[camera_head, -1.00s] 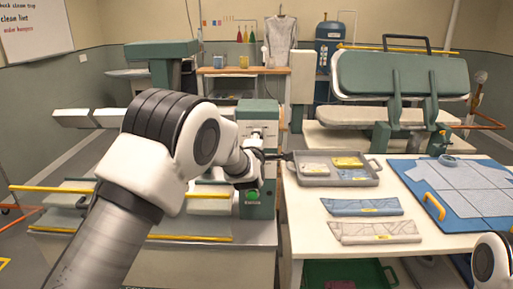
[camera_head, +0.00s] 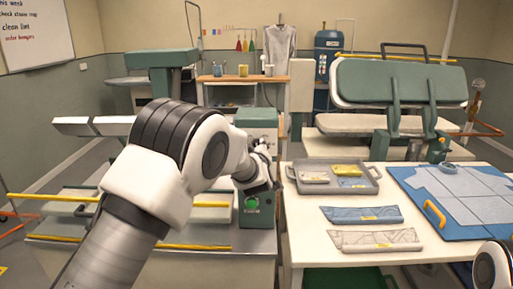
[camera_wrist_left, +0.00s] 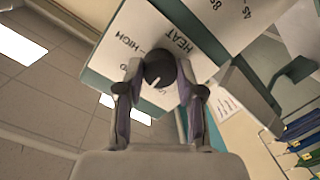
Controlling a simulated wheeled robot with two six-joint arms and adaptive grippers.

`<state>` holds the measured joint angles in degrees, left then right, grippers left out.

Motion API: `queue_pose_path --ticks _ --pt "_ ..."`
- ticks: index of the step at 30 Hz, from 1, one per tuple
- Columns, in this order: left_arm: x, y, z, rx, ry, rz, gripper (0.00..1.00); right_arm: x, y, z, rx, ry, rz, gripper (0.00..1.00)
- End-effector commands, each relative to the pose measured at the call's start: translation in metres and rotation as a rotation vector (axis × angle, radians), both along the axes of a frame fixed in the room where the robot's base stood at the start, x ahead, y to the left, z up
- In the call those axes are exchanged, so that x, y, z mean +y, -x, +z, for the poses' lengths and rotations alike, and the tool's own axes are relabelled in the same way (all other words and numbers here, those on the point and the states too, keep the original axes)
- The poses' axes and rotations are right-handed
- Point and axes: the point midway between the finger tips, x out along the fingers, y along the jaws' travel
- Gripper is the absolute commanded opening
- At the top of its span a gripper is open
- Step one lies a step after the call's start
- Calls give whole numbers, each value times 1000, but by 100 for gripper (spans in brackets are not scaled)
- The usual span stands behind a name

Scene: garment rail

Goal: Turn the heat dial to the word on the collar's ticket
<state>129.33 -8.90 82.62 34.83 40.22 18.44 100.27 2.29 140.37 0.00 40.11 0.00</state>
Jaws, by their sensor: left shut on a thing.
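The heat dial (camera_wrist_left: 160,68) is a dark round knob with a white mark, on a white panel (camera_wrist_left: 135,25) lettered HEAT and HIGH. In the left wrist view my left gripper (camera_wrist_left: 160,80) has its fingers shut on either side of it. Other lettering around the dial is hidden or unreadable. In the head view my left gripper (camera_head: 262,160) is at the green control box (camera_head: 257,118), and my arm hides the dial. A blue collar (camera_head: 350,215) and a pale patterned collar (camera_head: 360,242) lie on the table with yellow tickets too small to read. My right gripper is out of view.
A grey tray (camera_head: 372,184) with folded pieces and a yellow ticket stands on the white table (camera_head: 310,265). A blue board (camera_head: 470,240) lies at the right. A green lit button (camera_head: 251,203) sits below my left gripper.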

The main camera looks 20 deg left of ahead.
Motion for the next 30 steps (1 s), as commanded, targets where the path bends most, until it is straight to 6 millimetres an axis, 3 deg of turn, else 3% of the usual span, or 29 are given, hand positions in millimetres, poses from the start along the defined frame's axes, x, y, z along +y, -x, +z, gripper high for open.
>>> queue_pose_path --ticks 30 --pt "0 2 -9 280 -925 -6 2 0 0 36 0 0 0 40"
